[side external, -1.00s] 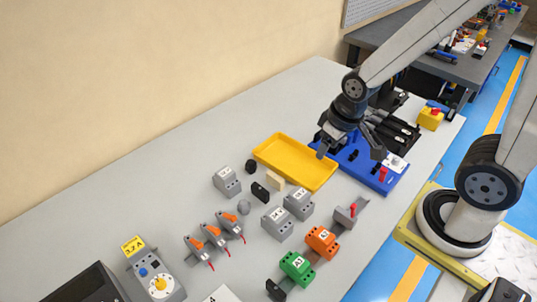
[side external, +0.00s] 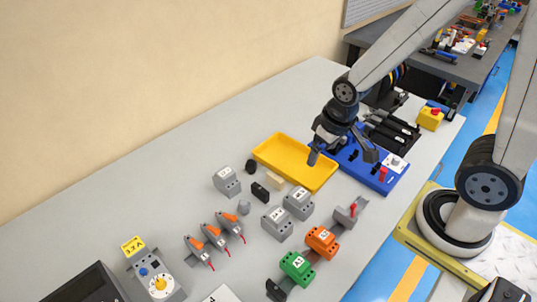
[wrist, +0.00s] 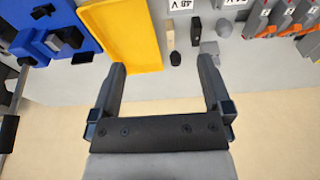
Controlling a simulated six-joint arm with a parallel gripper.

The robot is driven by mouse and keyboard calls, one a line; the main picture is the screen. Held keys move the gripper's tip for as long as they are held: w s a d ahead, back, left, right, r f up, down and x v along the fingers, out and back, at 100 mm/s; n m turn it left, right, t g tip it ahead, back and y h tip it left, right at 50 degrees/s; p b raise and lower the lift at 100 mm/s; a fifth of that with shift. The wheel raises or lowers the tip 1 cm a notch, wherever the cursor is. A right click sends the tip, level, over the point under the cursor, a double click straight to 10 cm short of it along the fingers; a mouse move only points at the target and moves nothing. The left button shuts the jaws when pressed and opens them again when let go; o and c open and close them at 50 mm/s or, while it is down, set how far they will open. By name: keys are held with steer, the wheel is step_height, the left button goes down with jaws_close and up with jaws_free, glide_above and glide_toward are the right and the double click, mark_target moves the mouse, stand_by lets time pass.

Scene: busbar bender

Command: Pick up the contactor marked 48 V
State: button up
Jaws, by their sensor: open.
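Three grey contactors with white labels stand on the table; their print is too small to tell which is marked 48 V. In the side view one contactor (side external: 227,182) stands alone near the wall side, and two stand together, one in front (side external: 277,224) and one behind (side external: 298,204). In the wrist view the lone contactor (wrist: 208,48) is partly hidden by the right finger, and two labelled tops (wrist: 181,5) show at the upper edge. My gripper (side external: 342,158) is open and empty, above the area between the yellow tray and blue base. Its fingers (wrist: 162,68) are wide apart.
The yellow tray (side external: 272,152) is empty. A black knob (side external: 251,166), black block (side external: 260,192) and wooden block (side external: 275,180) lie near the contactors. Orange (side external: 321,241) and green (side external: 297,267) blocks sit on a rail. The blue base (side external: 395,178) is at right.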

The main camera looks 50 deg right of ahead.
mark_target(299, 194)
steer(key=w+a+f, duration=0.1)
steer(key=f, duration=0.2)
steer(key=a+f+g, duration=0.1)
steer(key=f, duration=0.3)
steer(key=w+a+f+g, duration=0.1)
steer(key=f, duration=0.2)
steer(key=shift+w+a+f, duration=0.3)
steer(key=shift+a+f, duration=0.05)
steer(key=shift+a, duration=0.05)
steer(key=shift+f, duration=1.25)
steer(key=shift+f, duration=0.1)
steer(key=shift+d+f, duration=0.2)
steer(key=shift+f, duration=2.3)
jaws_close()
